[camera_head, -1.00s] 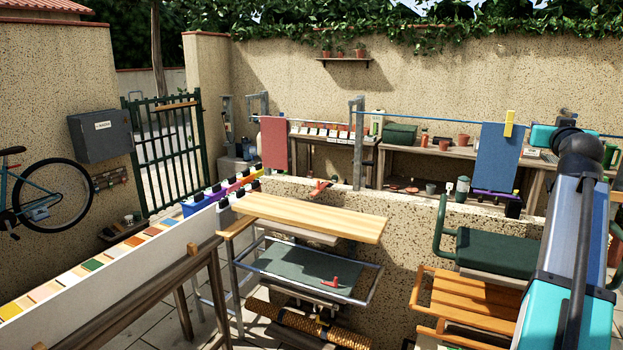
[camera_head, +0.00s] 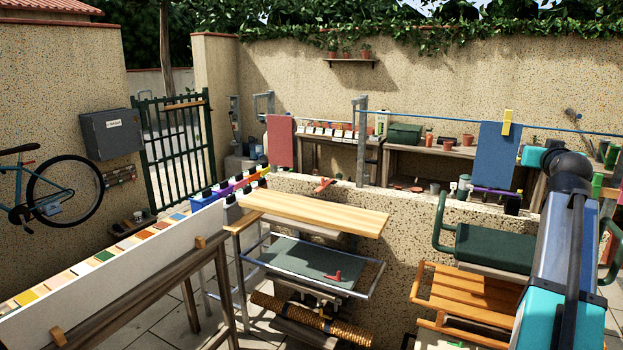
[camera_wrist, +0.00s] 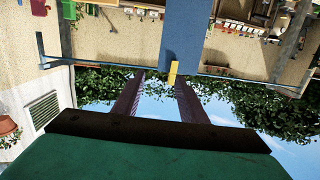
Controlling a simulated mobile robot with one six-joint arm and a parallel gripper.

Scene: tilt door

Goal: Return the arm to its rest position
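My arm (camera_head: 566,262), with a teal and grey link and a dark joint at its top, rises along the right side of the head view. My gripper is not seen clearly in the head view. In the wrist view, my gripper (camera_wrist: 161,80) has two dark purplish fingers set apart, with nothing held between them. The wrist picture appears upside down. A blue cloth (camera_wrist: 177,28) with a yellow clip (camera_wrist: 173,74) shows beyond the fingertips; its distance from them is hard to tell.
A wooden-topped bench (camera_head: 315,213) stands mid-view. A clothesline carries the blue cloth (camera_head: 497,155). A green barred gate (camera_head: 175,150) and a bicycle (camera_head: 62,190) are at left.

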